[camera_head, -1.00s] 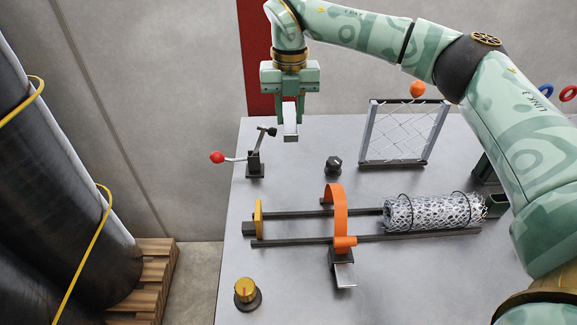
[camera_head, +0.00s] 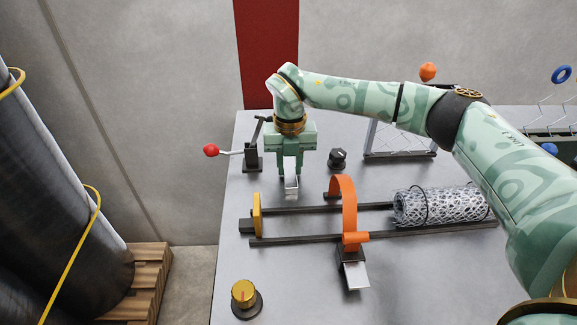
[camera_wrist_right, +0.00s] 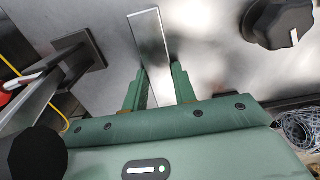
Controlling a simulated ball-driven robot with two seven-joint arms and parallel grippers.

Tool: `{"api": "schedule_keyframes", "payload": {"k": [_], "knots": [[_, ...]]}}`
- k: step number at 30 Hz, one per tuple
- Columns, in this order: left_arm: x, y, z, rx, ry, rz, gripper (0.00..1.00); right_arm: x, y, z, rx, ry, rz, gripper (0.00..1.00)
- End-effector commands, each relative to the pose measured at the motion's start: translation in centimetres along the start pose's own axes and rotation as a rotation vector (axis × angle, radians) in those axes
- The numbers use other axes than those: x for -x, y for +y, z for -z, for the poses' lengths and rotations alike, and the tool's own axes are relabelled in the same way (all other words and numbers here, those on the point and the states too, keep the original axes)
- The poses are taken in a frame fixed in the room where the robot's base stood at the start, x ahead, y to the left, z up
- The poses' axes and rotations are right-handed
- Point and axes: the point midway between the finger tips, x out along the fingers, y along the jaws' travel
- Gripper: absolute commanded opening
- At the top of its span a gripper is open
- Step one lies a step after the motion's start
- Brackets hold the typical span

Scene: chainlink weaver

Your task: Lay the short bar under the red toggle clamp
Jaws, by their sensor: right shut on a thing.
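My right gripper (camera_head: 289,172) points down above the grey table and is shut on the short bar (camera_head: 291,185), a flat silver strip. In the right wrist view the bar (camera_wrist_right: 150,38) sticks out ahead from between the fingers. The toggle clamp (camera_head: 252,158), with a red knob (camera_head: 211,150) on its handle, stands on the table just left of the gripper. Its post and square foot (camera_wrist_right: 82,52) show at the left in the right wrist view. The bar is beside the clamp, not under it. I cannot tell whether the bar touches the table. My left gripper is out of view.
A black knob (camera_head: 338,158) stands close to the right of the gripper. In front lie dark rails (camera_head: 300,240) with an orange hoop (camera_head: 343,205) and a mesh roll (camera_head: 440,206). A yellow knob (camera_head: 244,294) is near the front left.

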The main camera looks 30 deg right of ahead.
Motion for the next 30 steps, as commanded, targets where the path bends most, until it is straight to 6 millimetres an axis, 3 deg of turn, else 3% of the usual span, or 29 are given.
{"api": "schedule_keyframes", "payload": {"k": [8,9,11,22,30], "knots": [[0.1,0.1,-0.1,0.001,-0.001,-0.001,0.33,0.1,0.0,0.0,0.0,-0.003,-0.001,0.0],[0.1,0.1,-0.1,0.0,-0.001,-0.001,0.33,-0.1,0.0,0.0,0.001,-0.002,0.001,0.33],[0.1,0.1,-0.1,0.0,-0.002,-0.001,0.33,-0.1,0.0,0.0,0.001,-0.001,0.001,0.49],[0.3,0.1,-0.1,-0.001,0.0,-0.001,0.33,0.7,0.0,0.0,0.0,-0.003,0.0,0.49],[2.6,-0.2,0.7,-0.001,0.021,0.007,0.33,6.9,0.0,0.0,-0.001,-0.008,-0.002,0.49]]}}
